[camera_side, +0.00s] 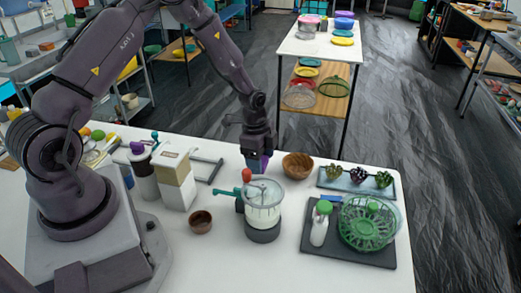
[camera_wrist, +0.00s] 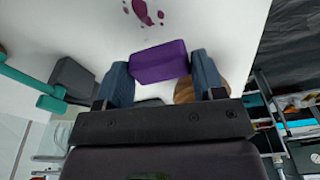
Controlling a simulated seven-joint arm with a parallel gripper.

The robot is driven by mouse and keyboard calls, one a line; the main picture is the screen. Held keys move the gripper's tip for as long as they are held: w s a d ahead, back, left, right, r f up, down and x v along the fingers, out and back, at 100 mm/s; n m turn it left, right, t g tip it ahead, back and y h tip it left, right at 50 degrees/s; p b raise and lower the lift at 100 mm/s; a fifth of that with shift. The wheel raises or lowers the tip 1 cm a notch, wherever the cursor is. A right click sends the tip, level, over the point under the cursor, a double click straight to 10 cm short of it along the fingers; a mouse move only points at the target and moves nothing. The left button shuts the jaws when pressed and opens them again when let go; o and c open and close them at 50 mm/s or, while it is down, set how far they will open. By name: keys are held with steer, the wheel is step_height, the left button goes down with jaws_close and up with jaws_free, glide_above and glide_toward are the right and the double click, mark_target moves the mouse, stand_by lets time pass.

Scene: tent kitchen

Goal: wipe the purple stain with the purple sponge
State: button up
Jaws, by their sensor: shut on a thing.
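My gripper (camera_wrist: 163,72) is shut on the purple sponge (camera_wrist: 158,62), with one blue-grey finger on each side of it. In the side view my gripper (camera_side: 259,158) points down behind the jar with the crank, and a little of the purple sponge (camera_side: 262,165) shows at its tip. The sponge appears to be held above the white table. The purple stain (camera_wrist: 143,12) is several dark blotches at the top edge of the wrist view, ahead of the sponge and apart from it in the picture. I cannot make out the stain in the side view.
A clear jar (camera_side: 263,205) with a teal crank and red knob stands close in front of my gripper. A wooden bowl (camera_side: 298,166) is just to its right. A small brown bowl (camera_side: 200,222), a white-and-wood box (camera_side: 174,182) and a dark tray (camera_side: 318,248) with a green basket stand around.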

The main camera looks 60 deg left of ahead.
mark_target(240, 171)
steer(key=shift+f, duration=0.85)
steer(key=shift+s+a+f, duration=0.35)
steer(key=shift+a+f, duration=0.05)
steer(key=shift+f, duration=0.1)
steer(key=shift+c, duration=0.2)
steer(key=shift+s+a, duration=1.85)
steer(key=shift+w+d, duration=2.15)
steer(key=shift+d, duration=0.05)
steer(key=shift+w+d+r, duration=0.1)
steer(key=shift+r, duration=3.9)
